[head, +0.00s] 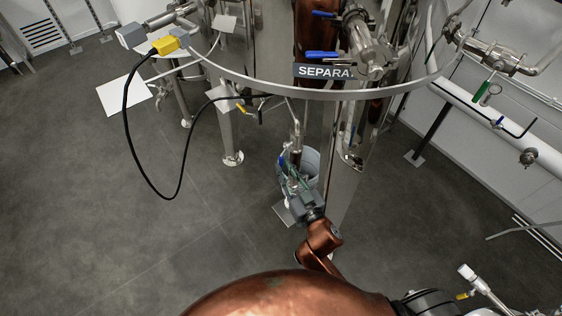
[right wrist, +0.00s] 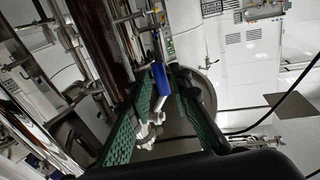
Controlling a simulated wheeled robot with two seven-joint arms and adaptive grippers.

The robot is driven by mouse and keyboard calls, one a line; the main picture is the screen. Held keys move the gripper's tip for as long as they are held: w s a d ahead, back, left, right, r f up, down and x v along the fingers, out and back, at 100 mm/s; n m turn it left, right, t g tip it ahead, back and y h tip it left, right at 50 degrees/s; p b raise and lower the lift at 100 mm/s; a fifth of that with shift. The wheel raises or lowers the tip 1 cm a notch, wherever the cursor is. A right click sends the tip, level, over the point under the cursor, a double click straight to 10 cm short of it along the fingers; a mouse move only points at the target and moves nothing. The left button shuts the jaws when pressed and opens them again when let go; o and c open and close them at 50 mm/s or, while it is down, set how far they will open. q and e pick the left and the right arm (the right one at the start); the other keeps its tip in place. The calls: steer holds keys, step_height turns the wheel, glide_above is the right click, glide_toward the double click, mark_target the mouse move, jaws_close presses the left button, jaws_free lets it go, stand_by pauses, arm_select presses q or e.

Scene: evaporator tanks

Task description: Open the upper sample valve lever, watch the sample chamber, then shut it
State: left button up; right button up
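My right gripper (head: 291,176) is in the lower middle of the head view, beside a slim vertical sample pipe with a dark section (head: 296,150). A small blue lever (head: 282,161) shows at its fingertips. In the right wrist view a blue lever (right wrist: 161,79) lies between the two green-padded fingers (right wrist: 163,110), which stand apart with a gap around it. I cannot tell if either pad touches it. A dark brown tube (right wrist: 101,38) runs down left of the lever; I cannot tell whether it is the sample chamber. My left gripper is not in view.
A steel tank with a "SEPARA." sign (head: 323,71) and a curved rail stands above. Another blue lever (head: 322,54) is on the tank. A grey bucket (head: 312,160) stands behind my right gripper. A black cable (head: 127,120) hangs left. The floor at left is clear.

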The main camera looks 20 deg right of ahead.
mark_target(282, 164)
steer(key=shift+w+a, duration=0.15)
steer(key=shift+w, duration=0.7)
steer(key=shift+w+a, duration=0.1)
steer(key=shift+w, duration=0.7)
steer(key=shift+c, duration=0.7)
jaws_close()
